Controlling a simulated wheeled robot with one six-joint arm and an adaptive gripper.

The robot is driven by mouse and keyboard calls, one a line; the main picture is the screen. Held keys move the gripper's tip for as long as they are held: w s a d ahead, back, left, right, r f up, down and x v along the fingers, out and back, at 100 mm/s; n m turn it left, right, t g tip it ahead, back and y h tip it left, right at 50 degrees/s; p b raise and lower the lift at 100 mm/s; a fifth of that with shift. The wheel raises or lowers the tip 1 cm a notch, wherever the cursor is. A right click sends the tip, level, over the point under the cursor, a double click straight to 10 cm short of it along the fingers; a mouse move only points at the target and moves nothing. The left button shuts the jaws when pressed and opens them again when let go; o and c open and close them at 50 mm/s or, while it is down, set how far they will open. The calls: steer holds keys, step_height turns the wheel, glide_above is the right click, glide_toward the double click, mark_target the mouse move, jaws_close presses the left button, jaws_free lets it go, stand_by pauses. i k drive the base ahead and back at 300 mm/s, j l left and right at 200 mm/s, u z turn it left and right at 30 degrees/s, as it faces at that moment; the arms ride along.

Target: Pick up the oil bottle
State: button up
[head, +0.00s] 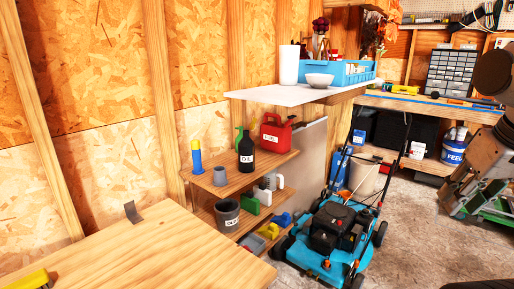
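The oil bottle (246,152) is black with a white label and a narrow neck. It stands upright on the upper board of the wooden shelf (226,190) against the left wall, near the front edge of that board. A red jug (275,133) with a white label stands right behind it to the right. A green-topped item is partly hidden behind the bottle. My gripper does not show in the head view, so its position relative to the bottle cannot be seen.
A yellow-and-blue bottle (197,158) and a grey cup (220,176) stand left of the oil bottle. A grey bucket (227,214) sits on the lower board. A wooden table (150,255) fills the lower left. A blue mower (333,235) stands right of the shelf; concrete floor (430,240) lies beyond.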

mark_target(246, 146)
steer(key=i+l, duration=0.15)
steer(key=l, duration=0.25)
steer(key=i+l+u, duration=0.1)
steer(key=l, duration=0.35)
steer(key=i+l, duration=0.2)
steer(key=l, duration=0.2)
steer(key=i+l+u, duration=0.15)
steer(key=l, duration=0.3)
steer(key=l+u, duration=0.1)
steer(key=u, duration=0.9)
